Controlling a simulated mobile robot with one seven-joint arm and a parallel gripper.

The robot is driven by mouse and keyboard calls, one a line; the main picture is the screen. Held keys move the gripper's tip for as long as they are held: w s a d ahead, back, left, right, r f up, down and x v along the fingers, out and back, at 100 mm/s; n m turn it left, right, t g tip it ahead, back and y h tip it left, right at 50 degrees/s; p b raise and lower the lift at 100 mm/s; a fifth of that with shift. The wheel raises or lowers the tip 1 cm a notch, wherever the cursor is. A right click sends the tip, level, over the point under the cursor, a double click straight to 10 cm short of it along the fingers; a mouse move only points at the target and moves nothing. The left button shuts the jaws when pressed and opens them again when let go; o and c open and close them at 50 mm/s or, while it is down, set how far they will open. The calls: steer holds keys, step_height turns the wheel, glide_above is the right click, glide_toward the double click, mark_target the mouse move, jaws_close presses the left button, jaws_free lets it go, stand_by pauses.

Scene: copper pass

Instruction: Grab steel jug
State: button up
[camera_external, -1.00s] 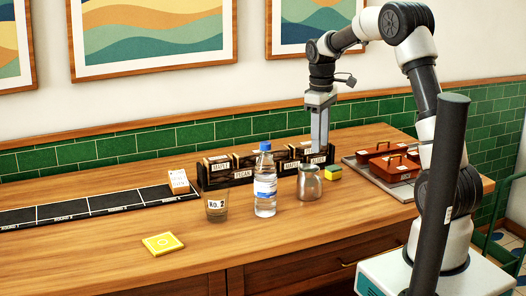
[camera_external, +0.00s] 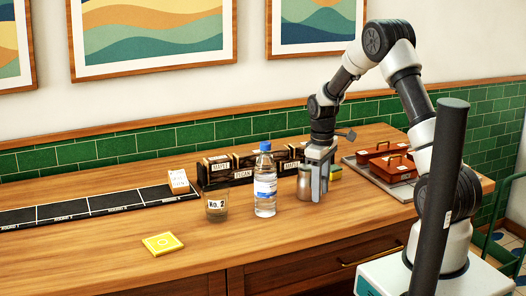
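The steel jug (camera_external: 304,184) stands upright on the wooden counter, right of the water bottle. My gripper (camera_external: 316,190) is down at the jug, pointing straight down, with its fingers at the jug's height. One finger covers the jug's right part from this view. The jug's left side shows beside the fingers. I cannot tell whether the fingers touch the jug or how far apart they are.
A water bottle (camera_external: 265,182) with a blue cap stands close left of the jug, and a glass marked No. 2 (camera_external: 217,207) is further left. Labelled dark boxes (camera_external: 240,170) stand behind. A sponge (camera_external: 336,173) and orange boxes (camera_external: 388,165) are right.

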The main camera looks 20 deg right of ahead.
steer(key=shift+f, duration=0.6)
jaws_close()
steer(key=shift+w+r, duration=0.1)
steer(key=shift+r, duration=4.9)
